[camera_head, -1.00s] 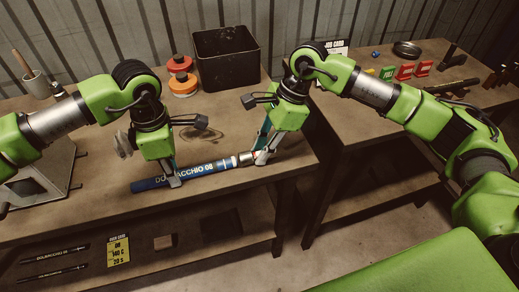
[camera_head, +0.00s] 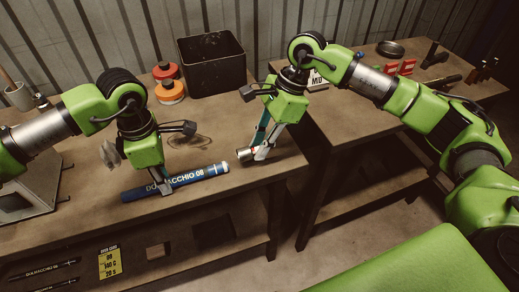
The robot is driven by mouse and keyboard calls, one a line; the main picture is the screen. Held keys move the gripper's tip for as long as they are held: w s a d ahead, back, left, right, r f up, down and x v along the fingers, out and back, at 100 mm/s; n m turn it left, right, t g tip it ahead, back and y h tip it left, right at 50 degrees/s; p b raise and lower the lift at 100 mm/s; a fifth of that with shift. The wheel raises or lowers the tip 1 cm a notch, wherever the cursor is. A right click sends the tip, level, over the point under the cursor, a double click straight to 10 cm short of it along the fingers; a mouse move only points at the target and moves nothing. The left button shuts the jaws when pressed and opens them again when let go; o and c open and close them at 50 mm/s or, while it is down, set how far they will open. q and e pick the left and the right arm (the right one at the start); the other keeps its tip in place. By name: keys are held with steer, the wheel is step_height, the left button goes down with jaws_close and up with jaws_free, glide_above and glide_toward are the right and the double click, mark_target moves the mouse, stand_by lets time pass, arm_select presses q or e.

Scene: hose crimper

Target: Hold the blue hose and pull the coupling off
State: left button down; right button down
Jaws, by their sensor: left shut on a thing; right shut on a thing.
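The blue hose (camera_head: 205,174) with white lettering lies slanted along the front of the left table. My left gripper (camera_head: 167,188) is shut on it near its middle, and the fingers hide part of the lettering. The silver coupling (camera_head: 245,154) is apart from the hose, with a gap between it and the hose's right end. My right gripper (camera_head: 254,157) is shut on the coupling, close to the tabletop; the fingers cover part of it.
A black bin (camera_head: 212,65) and orange-red round spools (camera_head: 169,91) stand at the back. A second table (camera_head: 375,120) on the right carries cards and small parts. A yellow card (camera_head: 109,263) lies on the lower shelf. A gap separates the tables.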

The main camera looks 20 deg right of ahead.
steer(key=shift+r, duration=1.4)
arm_select(q)
steer(key=c, duration=1.9)
jaws_free()
steer(key=shift+r, duration=0.1)
step_height(320, 180, up, 12)
steer(key=shift+f, duration=0.1)
